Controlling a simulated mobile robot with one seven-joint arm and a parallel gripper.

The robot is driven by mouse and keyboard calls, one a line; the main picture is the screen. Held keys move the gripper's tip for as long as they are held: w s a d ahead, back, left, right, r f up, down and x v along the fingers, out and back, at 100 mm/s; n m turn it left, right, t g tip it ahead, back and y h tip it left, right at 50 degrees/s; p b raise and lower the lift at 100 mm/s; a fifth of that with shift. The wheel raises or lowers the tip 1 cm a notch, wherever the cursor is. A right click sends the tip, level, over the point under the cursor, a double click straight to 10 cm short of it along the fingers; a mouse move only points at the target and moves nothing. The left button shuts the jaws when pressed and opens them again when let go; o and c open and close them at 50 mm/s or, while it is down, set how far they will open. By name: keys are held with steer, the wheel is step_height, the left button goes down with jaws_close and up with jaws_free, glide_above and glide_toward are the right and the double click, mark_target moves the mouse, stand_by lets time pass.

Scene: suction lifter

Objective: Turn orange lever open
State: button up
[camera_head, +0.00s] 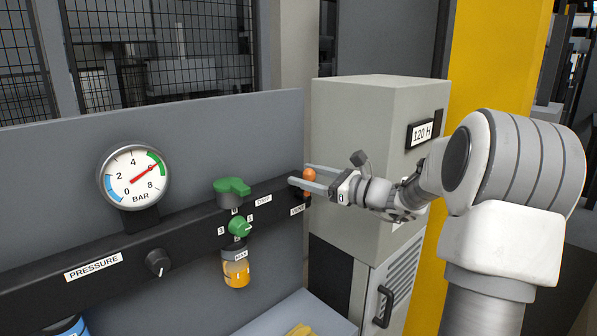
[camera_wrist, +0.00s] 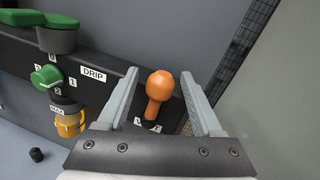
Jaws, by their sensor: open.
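The orange lever (camera_wrist: 159,93) sits at the right end of the black rail, by a label that is partly hidden. In the wrist view it stands between the two fingers of my gripper (camera_wrist: 166,92), with a gap on each side. The gripper is open. In the head view the orange lever (camera_head: 308,174) shows between the fingertips of my gripper (camera_head: 305,180), which reaches in from the right. Its lower part is partly covered by a finger there.
Left of the lever are a green dial (camera_head: 240,226) labelled DRIP, a green handle (camera_head: 232,187) and an amber bowl (camera_head: 236,270). A pressure gauge (camera_head: 134,176) and black knob (camera_head: 158,263) are farther left. A grey cabinet (camera_head: 365,110) stands close behind my gripper.

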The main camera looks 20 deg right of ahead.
steer(key=shift+x, duration=1.3)
jaws_close()
stand_by(0.5)
